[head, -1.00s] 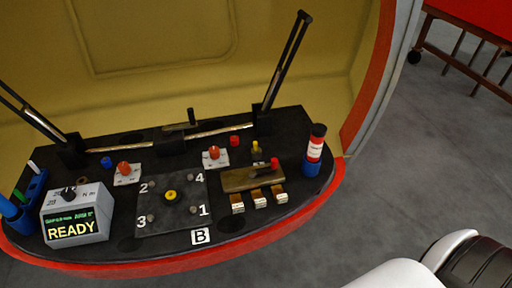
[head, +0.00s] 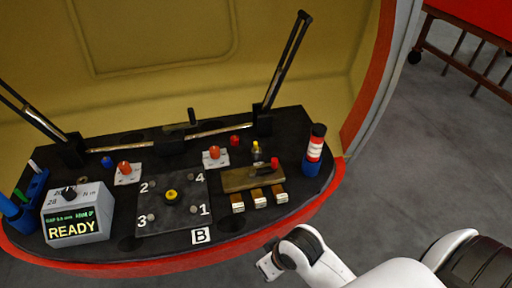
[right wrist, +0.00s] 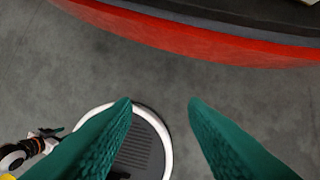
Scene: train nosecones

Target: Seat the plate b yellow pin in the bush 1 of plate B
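Plate B (head: 170,219) is a dark square plate on the black console, with the numbers 1 to 4 at its corners and a white B label in front. Bush 1 (head: 193,209) is a small grey round at its front right corner. A yellow round piece (head: 171,195) sits at the plate's middle. A small yellow upright piece (head: 257,149), likely the yellow pin, stands behind the brass block. My right gripper (right wrist: 160,102) is open and empty, over the floor in front of the console's red edge. My left gripper is not in view.
A display box reading READY (head: 76,218) stands at the left. A brass block (head: 240,180) with a red-tipped lever lies right of the plate, and a red-and-white bottle (head: 316,142) stands in a blue holder. Two dark struts rise at the back. The red rim (head: 170,264) edges the console.

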